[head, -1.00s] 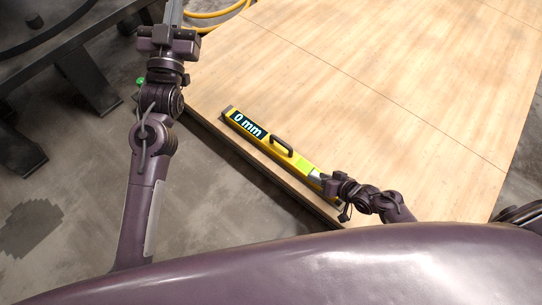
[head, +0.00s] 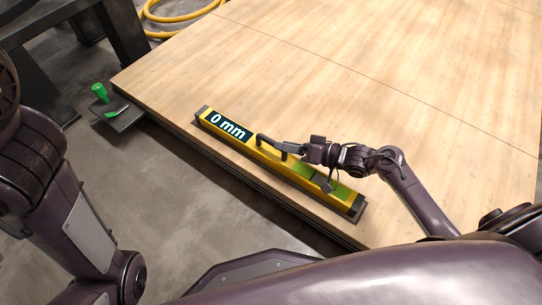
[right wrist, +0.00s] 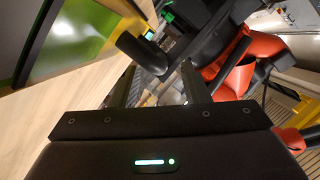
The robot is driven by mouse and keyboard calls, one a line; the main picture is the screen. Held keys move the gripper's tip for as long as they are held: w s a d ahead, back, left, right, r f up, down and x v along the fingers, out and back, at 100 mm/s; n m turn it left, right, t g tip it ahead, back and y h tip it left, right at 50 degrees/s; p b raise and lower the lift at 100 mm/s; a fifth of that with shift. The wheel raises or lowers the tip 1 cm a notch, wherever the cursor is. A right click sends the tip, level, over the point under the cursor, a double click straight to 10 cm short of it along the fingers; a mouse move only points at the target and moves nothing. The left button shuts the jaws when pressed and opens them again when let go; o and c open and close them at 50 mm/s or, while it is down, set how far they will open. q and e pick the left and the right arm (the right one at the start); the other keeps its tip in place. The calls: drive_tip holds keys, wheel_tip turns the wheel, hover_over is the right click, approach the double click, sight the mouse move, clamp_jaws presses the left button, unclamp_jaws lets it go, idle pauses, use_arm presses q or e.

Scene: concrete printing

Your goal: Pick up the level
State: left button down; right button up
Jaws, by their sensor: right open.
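The yellow level (head: 320,190) lies along the near edge of the wooden table, its dark "0 mm" display (head: 230,126) facing up. Its black handle (head: 264,140) stands up near the middle. My right gripper (head: 288,148) is open at the handle, above the level. In the right wrist view, the level (right wrist: 108,22) fills the upper left, and the dark handle (right wrist: 140,52) shows near and between the open fingertips of the right gripper (right wrist: 158,75). I cannot tell whether they touch. My left arm shows at the left, but its gripper is out of view.
The wooden table top (head: 400,80) is clear behind the level. A green-handled tool (head: 100,93) with a dark flat plate sits at the table's left corner. A yellow hose (head: 180,17) lies on the floor behind. Red-orange equipment (right wrist: 238,70) shows in the wrist view.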

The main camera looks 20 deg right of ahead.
sight(271, 143)
drive_tip(key=b+x, duration=0.3)
drive_tip(key=x, duration=0.2)
drive_tip(key=shift+f, duration=0.1)
drive_tip(key=shift+a, duration=0.1)
drive_tip(key=shift+c, duration=0.4)
clamp_jaws()
idle(0.7)
drive_tip(key=shift+w, duration=0.1)
